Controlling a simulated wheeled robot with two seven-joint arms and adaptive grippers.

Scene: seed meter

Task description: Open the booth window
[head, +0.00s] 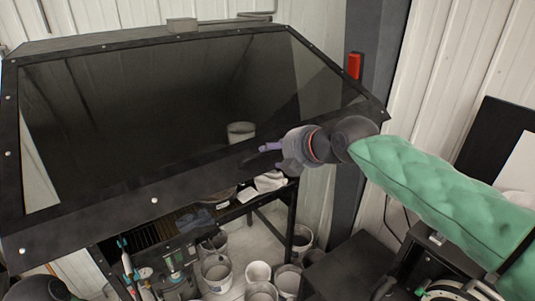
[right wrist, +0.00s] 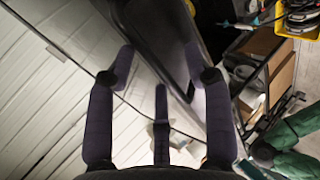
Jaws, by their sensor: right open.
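The booth window (head: 140,105) is a large dark tinted pane in a black bolted frame, sloping across the head view. It looks shut, its lower frame bar (head: 110,218) resting along the booth's front. My right gripper (head: 268,155) is at the right part of this lower bar, fingers pointing left, open and empty. In the right wrist view, the spread fingers of the gripper (right wrist: 160,70) have a dark edge, probably the window frame (right wrist: 150,30), between them. I cannot tell if they touch it. My left gripper is not clearly seen.
Under the booth are several white buckets (head: 216,272), a white cloth (head: 268,182) and bottles and tools at the lower left. A grey post with a red box (head: 354,66) stands right of the booth. Black equipment (head: 350,268) fills the lower right.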

